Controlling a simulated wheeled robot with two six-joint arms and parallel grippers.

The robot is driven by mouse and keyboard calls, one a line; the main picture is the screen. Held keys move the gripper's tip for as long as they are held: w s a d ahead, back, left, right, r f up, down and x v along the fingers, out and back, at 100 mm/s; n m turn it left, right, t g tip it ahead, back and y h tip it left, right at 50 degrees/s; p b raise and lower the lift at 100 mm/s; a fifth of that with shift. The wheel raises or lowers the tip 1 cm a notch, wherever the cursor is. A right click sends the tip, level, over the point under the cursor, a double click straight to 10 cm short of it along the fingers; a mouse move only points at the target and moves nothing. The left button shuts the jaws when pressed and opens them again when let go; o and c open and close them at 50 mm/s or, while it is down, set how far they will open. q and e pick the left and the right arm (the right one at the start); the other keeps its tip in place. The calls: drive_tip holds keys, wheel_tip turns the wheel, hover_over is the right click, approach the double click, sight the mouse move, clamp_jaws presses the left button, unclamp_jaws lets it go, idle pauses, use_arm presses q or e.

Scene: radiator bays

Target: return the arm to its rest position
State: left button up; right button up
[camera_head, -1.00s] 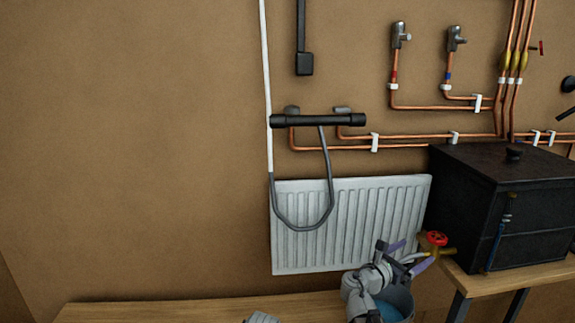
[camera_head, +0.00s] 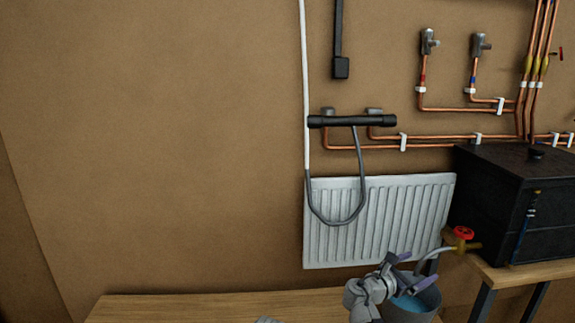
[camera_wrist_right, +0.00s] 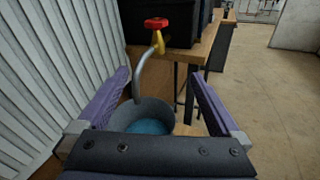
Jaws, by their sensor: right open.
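My right gripper (camera_head: 410,268) is open and empty, its purple fingers over the bucket area and left of the red-handled valve (camera_head: 463,234). In the right wrist view its fingers (camera_wrist_right: 160,80) stand wide apart, with the bucket (camera_wrist_right: 152,112) and the valve (camera_wrist_right: 156,24) seen between them. The arm comes up from the bottom edge in the head view. A small grey piece shows at the bottom edge there; I cannot tell whether it belongs to my left arm.
A white radiator (camera_head: 380,225) hangs on the brown wall, close on the left in the wrist view. A grey hose leads from the valve to the bucket (camera_head: 412,300) of blue liquid. A black box (camera_head: 525,200) stands on a wooden bench (camera_head: 535,273).

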drive_tip(key=s+a+f+m+g+y, duration=0.5)
drive_tip(key=s+a+f+m+y, duration=0.4)
drive_tip(key=a+f+m, duration=0.4)
drive_tip(key=s+a+f+m+g+y, duration=0.2)
drive_tip(key=s+a+f, duration=0.1)
drive_tip(key=s+a, duration=0.3)
drive_tip(key=s+a+f+m+g+y, duration=0.1)
drive_tip(key=s+a+f+m+y, duration=0.1)
drive_tip(key=s+a, duration=0.4)
drive_tip(key=a+f+m, duration=0.1)
drive_tip(key=a, duration=0.3)
drive_tip(key=shift+s+f+g+y, duration=0.25)
drive_tip(key=shift+f+g+y, duration=0.05)
drive_tip(key=shift+f+g, duration=0.1)
drive_tip(key=shift+a, duration=0.1)
